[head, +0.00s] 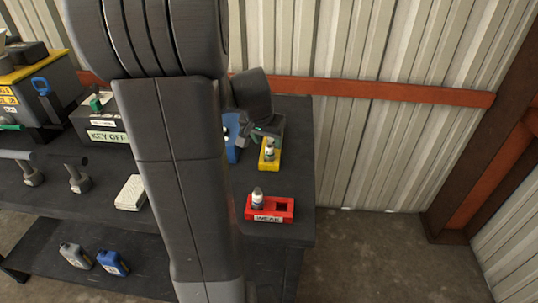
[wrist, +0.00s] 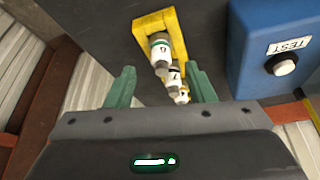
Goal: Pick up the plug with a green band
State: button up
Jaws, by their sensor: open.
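A yellow holder (wrist: 145,24) shows in the wrist view with white plugs that overlap in a line. The plug at its upper end (wrist: 159,44) seems to carry a dark green band; the bands on the lower ones are too small to tell. My gripper (wrist: 162,87) is open, its two teal fingers apart on either side of the lower plugs, holding nothing. In the head view the yellow holder (head: 266,166) stands on the dark bench with a plug (head: 269,149) in it, and my gripper (head: 256,134) is close behind it. My arm hides part of the bench.
A red tray marked WEAK (head: 283,205) holds a plug (head: 257,198) and has an empty square slot. A blue TEST box (wrist: 262,45) with a white button stands beside the yellow holder. A KEY OFF box (head: 108,136) and a white block (head: 130,193) lie left of my arm.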

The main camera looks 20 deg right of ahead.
aim_at(268, 146)
jog(key=shift+f, duration=0.35)
jog(key=shift+x, duration=2.2)
jog(key=shift+c, duration=0.4)
jog(key=c, duration=0.9)
